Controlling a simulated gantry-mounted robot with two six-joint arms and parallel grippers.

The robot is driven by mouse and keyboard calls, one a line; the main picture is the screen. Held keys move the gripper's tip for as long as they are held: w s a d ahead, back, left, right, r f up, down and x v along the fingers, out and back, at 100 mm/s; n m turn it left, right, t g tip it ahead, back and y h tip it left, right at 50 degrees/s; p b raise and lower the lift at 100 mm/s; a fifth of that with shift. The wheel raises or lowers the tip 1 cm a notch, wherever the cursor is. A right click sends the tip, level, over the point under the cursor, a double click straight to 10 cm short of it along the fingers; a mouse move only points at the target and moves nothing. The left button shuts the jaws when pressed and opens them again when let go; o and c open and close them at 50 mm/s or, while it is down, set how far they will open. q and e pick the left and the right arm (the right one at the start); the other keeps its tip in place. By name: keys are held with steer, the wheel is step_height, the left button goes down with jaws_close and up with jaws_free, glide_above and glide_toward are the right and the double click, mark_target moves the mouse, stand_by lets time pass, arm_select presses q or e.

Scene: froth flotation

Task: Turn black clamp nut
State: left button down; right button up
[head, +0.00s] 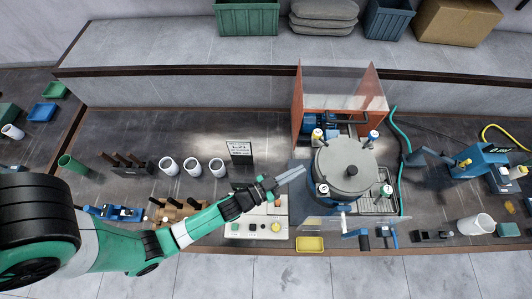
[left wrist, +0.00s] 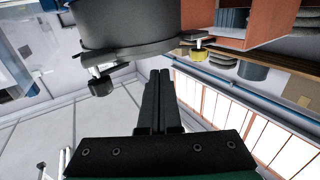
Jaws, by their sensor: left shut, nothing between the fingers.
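In the left wrist view the black clamp nut (left wrist: 100,86) sits on a bolt at the lower edge of the round grey vessel (left wrist: 120,30). A yellow clamp nut (left wrist: 198,54) sits on the other side. My left gripper (left wrist: 158,74) is shut and empty, its fingers between the two nuts and touching neither as far as I can see. In the head view the left gripper (head: 304,171) points at the left side of the round lid (head: 345,160). Which clamp there is the black one, I cannot tell. My right gripper is not in view.
An orange clear-walled guard (head: 311,100) stands behind the vessel. A control box (head: 262,226) lies under my left arm, and a yellow tray (head: 310,244) is at the front edge. White cups (head: 193,167) stand left; a green hose (head: 398,133) runs right.

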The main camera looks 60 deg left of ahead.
arm_select(q)
steer(key=s+a+p, duration=0.1)
steer(key=s+a, duration=0.5)
steer(key=shift+f, duration=0.15)
steer(key=c, duration=0.7)
jaws_free()
steer(key=shift+c, duration=0.2)
steer(key=shift+o, duration=1.1)
steer(key=shift+m, duration=0.4)
steer(key=shift+d+m+h, duration=0.3)
steer(key=shift+m+h, duration=0.1)
steer(key=shift+m, duration=0.5)
steer(key=n+g+h+b, duration=0.5)
steer(key=n+h+b, duration=0.85)
steer(key=n, duration=1.55)
glide_toward(328, 191)
steer(key=shift+y, duration=0.45)
steer(key=p+x, duration=0.1)
steer(key=x, duration=1)
steer(key=shift+w+d+f, duration=0.15)
steer(key=shift+w+d, duration=0.1)
steer(key=shift+d, duration=0.05)
